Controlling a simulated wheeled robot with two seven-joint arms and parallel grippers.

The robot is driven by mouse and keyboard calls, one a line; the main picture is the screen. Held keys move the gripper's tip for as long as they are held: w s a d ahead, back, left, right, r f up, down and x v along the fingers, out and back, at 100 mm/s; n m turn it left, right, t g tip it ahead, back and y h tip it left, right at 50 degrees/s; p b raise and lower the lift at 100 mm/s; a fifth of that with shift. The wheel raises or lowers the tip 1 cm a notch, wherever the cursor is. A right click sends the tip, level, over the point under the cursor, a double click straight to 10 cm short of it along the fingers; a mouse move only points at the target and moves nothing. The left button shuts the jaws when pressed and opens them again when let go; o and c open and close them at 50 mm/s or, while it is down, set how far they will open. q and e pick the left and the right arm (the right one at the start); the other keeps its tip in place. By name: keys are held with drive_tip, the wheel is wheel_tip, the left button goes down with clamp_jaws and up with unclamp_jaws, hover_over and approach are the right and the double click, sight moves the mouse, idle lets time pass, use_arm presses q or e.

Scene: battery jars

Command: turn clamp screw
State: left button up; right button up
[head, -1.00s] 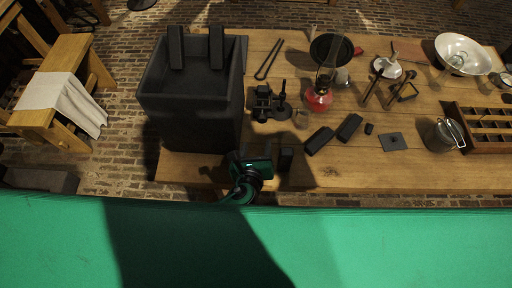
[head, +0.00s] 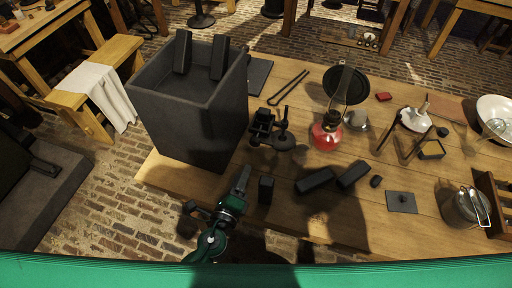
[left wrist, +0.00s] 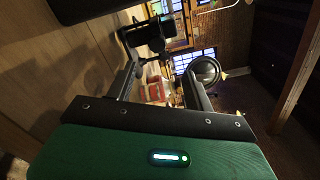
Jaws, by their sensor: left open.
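A small black clamp device (head: 262,126) with an upright post and a round foot stands on the wooden table, right of the big dark box. A dark shape in the left wrist view (left wrist: 150,38) looks like the same device, beyond the fingers. Which part of it is the screw is too small to tell. My left gripper (head: 242,177) is at the table's front edge, nearer to me than the device and apart from it. Its fingers are spread and empty in the left wrist view (left wrist: 160,82). My right gripper is not in view.
A tall dark open box (head: 190,120) stands left of the gripper. A small black block (head: 266,190) stands just right of it. Two black bars (head: 316,180), a red lamp (head: 326,134) and black tongs (head: 288,88) lie or stand farther right and back on the table (head: 225,203).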

sight(254, 144)
use_arm(q)
drive_tip(key=shift+s+f, duration=0.1)
drive_tip(key=shift+f, duration=0.15)
drive_tip(key=shift+w, duration=0.2)
drive_tip(key=x, duration=0.2)
drive_tip(key=p+x, duration=0.1)
drive_tip(key=shift+w+r+p, duration=0.2)
drive_tip(key=shift+w+p, duration=0.1)
drive_tip(key=shift+w, duration=0.05)
drive_tip(key=p+x, duration=0.1)
drive_tip(key=x, duration=0.7)
drive_tip(key=shift+w+d+f, duration=0.15)
drive_tip(key=shift+w+d, duration=0.2)
drive_tip(key=shift+w, duration=0.4)
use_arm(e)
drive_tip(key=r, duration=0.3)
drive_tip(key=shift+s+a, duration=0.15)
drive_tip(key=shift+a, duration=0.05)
use_arm(q)
drive_tip(key=shift+c, duration=0.4)
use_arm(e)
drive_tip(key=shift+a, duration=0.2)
